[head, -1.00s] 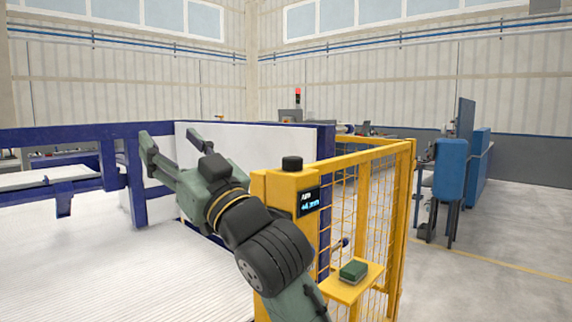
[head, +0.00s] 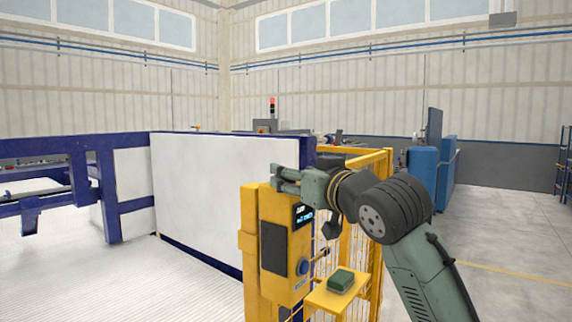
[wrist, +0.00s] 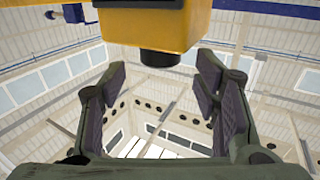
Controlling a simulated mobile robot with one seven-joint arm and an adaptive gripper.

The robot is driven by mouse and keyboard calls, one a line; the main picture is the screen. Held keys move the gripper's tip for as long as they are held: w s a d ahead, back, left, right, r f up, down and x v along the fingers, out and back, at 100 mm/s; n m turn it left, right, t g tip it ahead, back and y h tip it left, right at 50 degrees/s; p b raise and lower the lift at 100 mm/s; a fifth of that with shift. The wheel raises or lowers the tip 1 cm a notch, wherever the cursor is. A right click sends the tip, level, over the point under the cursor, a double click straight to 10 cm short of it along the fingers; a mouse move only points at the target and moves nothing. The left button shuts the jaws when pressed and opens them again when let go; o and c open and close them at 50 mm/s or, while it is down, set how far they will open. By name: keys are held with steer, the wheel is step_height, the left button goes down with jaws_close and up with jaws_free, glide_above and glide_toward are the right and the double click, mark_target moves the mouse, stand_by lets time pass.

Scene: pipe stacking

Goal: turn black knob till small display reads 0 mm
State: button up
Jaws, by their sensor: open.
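The black knob (wrist: 160,58) shows in the wrist view, on the face of the yellow post (wrist: 160,25). It lies at the far end of the gap between my two fingers, with space on both sides of it. In the head view, my gripper (head: 283,178) is open at the top of the yellow post (head: 270,205) and hides the knob. The small display (head: 303,214) on the post shows cyan digits, too small to read surely.
A blue round button (head: 303,267) and a dark panel (head: 273,248) are on the post. A yellow shelf (head: 322,298) holds a green block (head: 341,280). A yellow mesh fence stands behind, with a white panel (head: 215,195) to the left.

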steer(key=shift+p+x, duration=0.55)
steer(key=shift+x, duration=1.7)
steer(key=c, duration=1.2)
steer(key=shift+y, duration=0.3)
steer(key=n+g+y, duration=0.3)
steer(key=y, duration=0.1)
steer(key=shift+n, duration=0.3)
steer(key=shift+n+g+y, duration=1.8)
steer(key=shift+n+g, duration=0.2)
steer(key=shift+g, duration=0.7)
steer(key=shift+d+g, duration=0.1)
steer(key=shift+g, duration=0.2)
